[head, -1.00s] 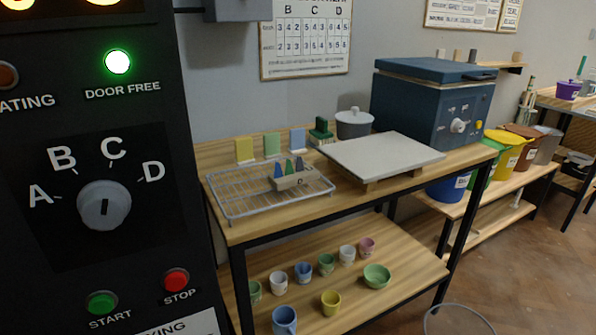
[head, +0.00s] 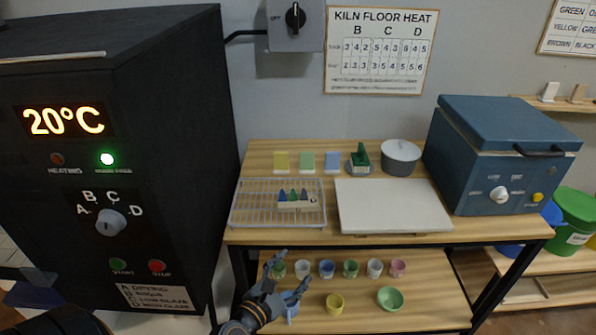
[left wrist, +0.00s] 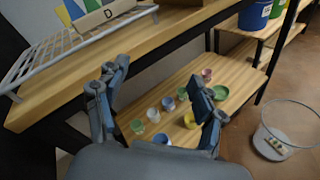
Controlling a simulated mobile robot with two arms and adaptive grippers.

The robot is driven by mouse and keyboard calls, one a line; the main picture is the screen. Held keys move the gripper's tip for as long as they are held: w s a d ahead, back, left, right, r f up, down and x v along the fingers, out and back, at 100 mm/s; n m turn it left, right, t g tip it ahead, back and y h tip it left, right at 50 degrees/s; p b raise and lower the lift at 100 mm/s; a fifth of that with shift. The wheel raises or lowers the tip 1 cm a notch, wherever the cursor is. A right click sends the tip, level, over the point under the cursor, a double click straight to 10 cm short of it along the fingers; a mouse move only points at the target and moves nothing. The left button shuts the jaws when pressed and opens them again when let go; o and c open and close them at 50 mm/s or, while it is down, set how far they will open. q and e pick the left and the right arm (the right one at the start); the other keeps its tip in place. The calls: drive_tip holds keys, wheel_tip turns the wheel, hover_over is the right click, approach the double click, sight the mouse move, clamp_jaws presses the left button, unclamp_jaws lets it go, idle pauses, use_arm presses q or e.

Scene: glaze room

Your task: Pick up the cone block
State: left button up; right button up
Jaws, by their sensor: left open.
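The cone block (head: 298,204) is a small pale block with several coloured cones standing in it. It sits on the white wire rack (head: 250,217) at the left of the tabletop. In the left wrist view the block (left wrist: 104,14) shows at the top left, partly cut off. My left gripper (head: 291,273) is open and empty, low in front of the table and below the rack's level, apart from the block. Its spread fingers show in the left wrist view (left wrist: 155,92). My right gripper is not in view.
A black kiln cabinet (head: 160,90) stands close on the left. Cups and bowls (head: 390,298) stand on the lower shelf behind my gripper. A clear bin (left wrist: 285,130) is on the floor.

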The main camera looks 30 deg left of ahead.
use_arm(q)
drive_tip(key=a+r+n+t+y+p, duration=0.1)
drive_tip(key=a+r+n+y+p, duration=0.25)
drive_tip(key=a+r+n, duration=0.45)
drive_tip(key=n, duration=0.1)
approach(285, 204)
drive_tip(key=shift+y, duration=0.35)
drive_tip(key=w, duration=0.1)
drive_tip(key=w+r, duration=0.1)
drive_tip(key=w, duration=0.1)
drive_tip(key=w+r, duration=0.1)
drive_tip(key=shift+w+p, duration=0.2)
drive_tip(key=shift+p, duration=0.2)
drive_tip(key=shift+a+x, duration=0.15)
drive_tip(key=shift+x, duration=1.3)
drive_tip(key=shift+a+x, duration=0.15)
drive_tip(key=shift+x, duration=1.3)
drive_tip(key=shift+s+f, duration=0.1)
drive_tip(key=shift+s, duration=0.05)
drive_tip(key=shift+c, duration=0.8)
drive_tip(key=c, duration=1.1)
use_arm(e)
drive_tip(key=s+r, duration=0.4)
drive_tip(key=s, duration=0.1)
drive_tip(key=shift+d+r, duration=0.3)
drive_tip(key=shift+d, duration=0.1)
use_arm(q)
drive_tip(key=shift+c, duration=0.3)
